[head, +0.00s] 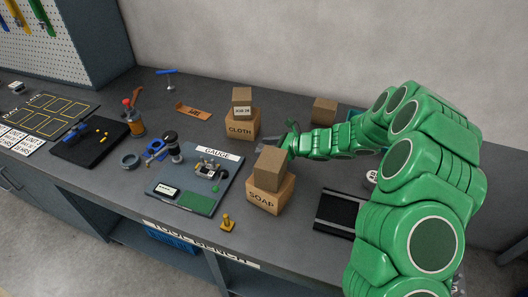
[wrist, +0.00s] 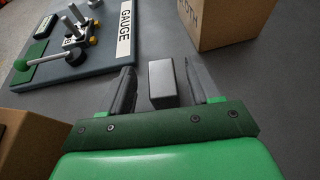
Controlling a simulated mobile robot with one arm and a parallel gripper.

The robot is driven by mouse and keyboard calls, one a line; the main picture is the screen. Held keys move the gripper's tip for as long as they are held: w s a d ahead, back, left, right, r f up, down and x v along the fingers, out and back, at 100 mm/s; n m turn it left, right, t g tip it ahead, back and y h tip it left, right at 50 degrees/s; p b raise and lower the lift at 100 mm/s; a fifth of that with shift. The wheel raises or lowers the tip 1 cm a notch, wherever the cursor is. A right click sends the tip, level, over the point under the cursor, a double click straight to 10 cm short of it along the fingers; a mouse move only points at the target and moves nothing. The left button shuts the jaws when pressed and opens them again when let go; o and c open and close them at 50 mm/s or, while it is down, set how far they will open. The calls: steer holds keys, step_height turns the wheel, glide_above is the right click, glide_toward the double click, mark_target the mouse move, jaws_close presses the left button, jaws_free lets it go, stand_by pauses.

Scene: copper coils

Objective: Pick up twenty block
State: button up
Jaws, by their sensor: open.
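In the wrist view a plain grey metal block (wrist: 163,85) sits on the bench between the two fingers of my gripper (wrist: 161,78). Its sides look clear of both fingers. I can read no number on it, so I cannot confirm that it is the twenty block. In the head view my gripper (head: 289,138) is low over the bench, between the CLOTH box and the SOAP box stack. The block cannot be made out there. My gripper is open.
The CLOTH box (head: 241,125) stands behind my gripper with a smaller box (head: 242,97) on it. The SOAP box (head: 269,195) stands in front, also with a box (head: 270,168) on top. The GAUGE board (head: 170,193) lies to the left with instruments on it.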

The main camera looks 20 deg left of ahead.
mark_target(259, 148)
steer(key=shift+x, duration=1.75)
steer(key=shift+w+d+f, duration=0.1)
steer(key=shift+f, duration=0.05)
jaws_close()
